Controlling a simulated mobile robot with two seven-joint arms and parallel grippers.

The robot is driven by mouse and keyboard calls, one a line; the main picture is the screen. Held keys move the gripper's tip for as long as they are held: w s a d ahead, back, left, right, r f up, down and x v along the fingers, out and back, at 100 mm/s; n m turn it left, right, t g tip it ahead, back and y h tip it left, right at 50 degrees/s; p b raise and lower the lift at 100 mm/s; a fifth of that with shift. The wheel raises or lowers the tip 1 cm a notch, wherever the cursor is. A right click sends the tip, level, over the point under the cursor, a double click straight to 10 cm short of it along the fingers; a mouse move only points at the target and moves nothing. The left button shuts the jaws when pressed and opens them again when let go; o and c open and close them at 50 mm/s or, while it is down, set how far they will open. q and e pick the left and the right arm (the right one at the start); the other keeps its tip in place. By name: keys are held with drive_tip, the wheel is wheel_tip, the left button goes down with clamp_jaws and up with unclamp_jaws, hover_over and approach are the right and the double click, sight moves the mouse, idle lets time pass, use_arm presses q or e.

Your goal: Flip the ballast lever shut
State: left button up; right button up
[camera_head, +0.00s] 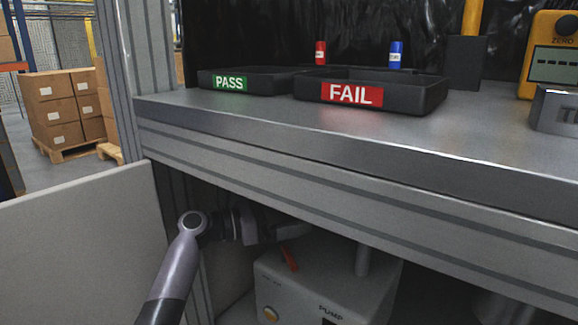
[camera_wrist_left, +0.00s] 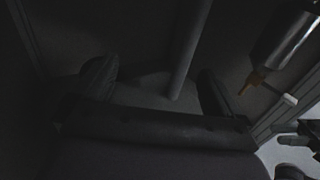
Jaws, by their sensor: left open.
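A white pump (camera_head: 325,285) marked PUMP stands under the bench. A small red lever (camera_head: 288,258) sticks up at a tilt from its top; I take it as the ballast lever. My left gripper (camera_head: 292,230) reaches in below the bench edge, just above and behind the red lever, with no clear contact. In the left wrist view the gripper (camera_wrist_left: 155,90) is open, its two dark fingers wide apart. A grey pipe (camera_wrist_left: 190,50) shows beyond them, and I cannot tell whether it is between them. The lever is not clearly visible in that dark view. My right gripper is out of view.
The bench top edge (camera_head: 330,165) overhangs the pump closely. A vertical pipe (camera_head: 363,260) rises from the pump right of the lever. A metal cylinder (camera_wrist_left: 285,40) with an orange-brown part is at the wrist view's right. PASS (camera_head: 250,83) and FAIL (camera_head: 390,98) trays stand on the bench.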

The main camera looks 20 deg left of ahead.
use_arm(q)
wheel_tip(320, 180, up, 9)
drive_tip(key=p, duration=0.2)
drive_tip(key=shift+f, duration=0.2)
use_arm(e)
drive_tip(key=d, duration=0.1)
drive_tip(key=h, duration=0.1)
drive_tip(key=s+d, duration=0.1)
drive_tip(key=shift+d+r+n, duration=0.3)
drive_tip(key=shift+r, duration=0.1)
